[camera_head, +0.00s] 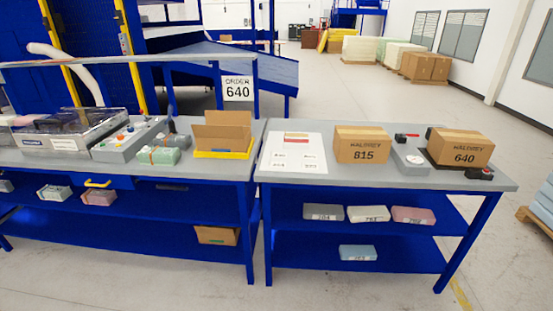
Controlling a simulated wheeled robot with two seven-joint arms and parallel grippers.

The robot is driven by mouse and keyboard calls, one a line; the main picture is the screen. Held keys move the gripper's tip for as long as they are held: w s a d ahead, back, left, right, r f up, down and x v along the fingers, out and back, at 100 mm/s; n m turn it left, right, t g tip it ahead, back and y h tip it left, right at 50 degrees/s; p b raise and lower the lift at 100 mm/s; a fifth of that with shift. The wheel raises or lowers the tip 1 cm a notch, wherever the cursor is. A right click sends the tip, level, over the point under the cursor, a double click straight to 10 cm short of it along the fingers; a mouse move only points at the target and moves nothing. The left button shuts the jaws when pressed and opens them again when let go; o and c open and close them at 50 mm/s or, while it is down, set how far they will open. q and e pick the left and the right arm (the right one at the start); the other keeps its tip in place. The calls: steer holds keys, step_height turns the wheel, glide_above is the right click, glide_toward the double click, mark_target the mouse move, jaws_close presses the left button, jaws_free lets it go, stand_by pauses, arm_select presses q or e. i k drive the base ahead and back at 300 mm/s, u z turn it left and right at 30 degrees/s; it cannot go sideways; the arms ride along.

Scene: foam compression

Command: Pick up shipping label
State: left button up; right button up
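A white sheet (311,148) lies flat on the right table, left of the box marked 815. On it are several small white labels with dark print, such as one at the front left (282,166) and one at the front right (311,168). A strip with red and yellowish bands (296,138) lies near the sheet's back edge. The print is too small to read, so I cannot tell which is the shipping label. Neither of my grippers shows in the head view.
Boxes marked 815 (360,145) and 640 (461,148) stand on the right table (385,181). An open carton (222,132) sits in a yellow tray on the left table. An order sign reading 640 (238,89) stands behind. Foam blocks lie on the lower shelves.

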mark_target(272, 154)
steer(key=u, duration=0.6)
steer(key=i, duration=0.7)
steer(key=z, duration=2.15)
steer(key=k, duration=0.5)
steer(key=u, duration=0.1)
steer(key=i, duration=0.5)
steer(key=u, duration=0.05)
